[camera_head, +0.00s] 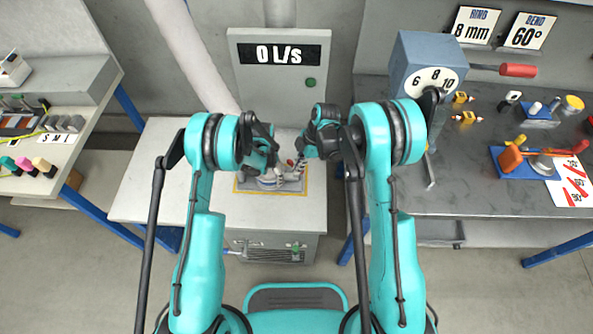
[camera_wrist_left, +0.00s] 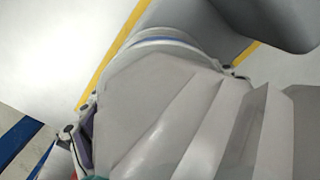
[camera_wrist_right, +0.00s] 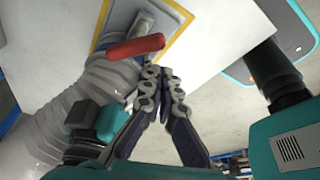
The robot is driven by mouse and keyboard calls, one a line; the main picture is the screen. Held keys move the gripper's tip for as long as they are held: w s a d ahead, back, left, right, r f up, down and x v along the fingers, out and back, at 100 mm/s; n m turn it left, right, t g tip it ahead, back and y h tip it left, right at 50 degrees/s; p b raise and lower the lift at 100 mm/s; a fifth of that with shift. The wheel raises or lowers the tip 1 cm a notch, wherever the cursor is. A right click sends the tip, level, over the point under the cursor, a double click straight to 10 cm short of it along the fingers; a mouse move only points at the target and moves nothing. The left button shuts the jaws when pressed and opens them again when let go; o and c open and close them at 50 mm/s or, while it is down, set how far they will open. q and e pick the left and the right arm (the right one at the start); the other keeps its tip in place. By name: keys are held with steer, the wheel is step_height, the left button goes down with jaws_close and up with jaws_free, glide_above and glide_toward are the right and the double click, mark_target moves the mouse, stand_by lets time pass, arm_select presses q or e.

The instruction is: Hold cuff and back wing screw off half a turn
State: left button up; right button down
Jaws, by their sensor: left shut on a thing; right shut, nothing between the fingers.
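The grey cuff with a blue band (camera_wrist_left: 165,42) fills much of the left wrist view, with pleated hose (camera_wrist_left: 270,140) to its right. My left gripper (camera_wrist_left: 85,135) shows only partly at its left edge and is shut on the cuff. The ribbed grey hose (camera_wrist_right: 45,135) also shows in the right wrist view. The red wing screw (camera_wrist_right: 135,47) sits just beyond my right fingertips. My right gripper (camera_wrist_right: 162,75) is shut and empty, its tips close below the screw; contact cannot be told. In the head view the arms mostly hide the cuff.
A grey plate with a yellow border (camera_head: 243,186) lies on the white table (camera_head: 150,190). Behind it stands a cabinet whose display (camera_head: 285,54) reads 0 L/s. A dark workbench (camera_head: 470,190) with tools is at right. A bench with coloured pieces (camera_head: 25,165) is at left.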

steer(key=w+v, duration=0.1)
steer(key=v, duration=0.5)
steer(key=shift+a+r, duration=0.2)
steer(key=c, duration=2)
jaws_free()
steer(key=shift+w+d+r, duration=0.1)
steer(key=shift+r, duration=0.25)
steer(key=o, duration=0.5)
steer(key=shift+r, duration=0.15)
steer(key=f+m+h, duration=0.1)
steer(key=f+m, duration=0.2)
steer(key=m, duration=0.1)
steer(key=w+a+f+m+h, duration=0.1)
steer(key=f+m, duration=0.2)
steer(key=m, duration=0.1)
steer(key=a+f+m+t+h, duration=0.1)
steer(key=f+m, duration=0.2)
steer(key=m, duration=0.1)
steer(key=shift+w+a+f+h, duration=0.25)
steer(key=shift+w+f+h, duration=0.05)
steer(key=shift+w+f, duration=0.1)
jaws_close()
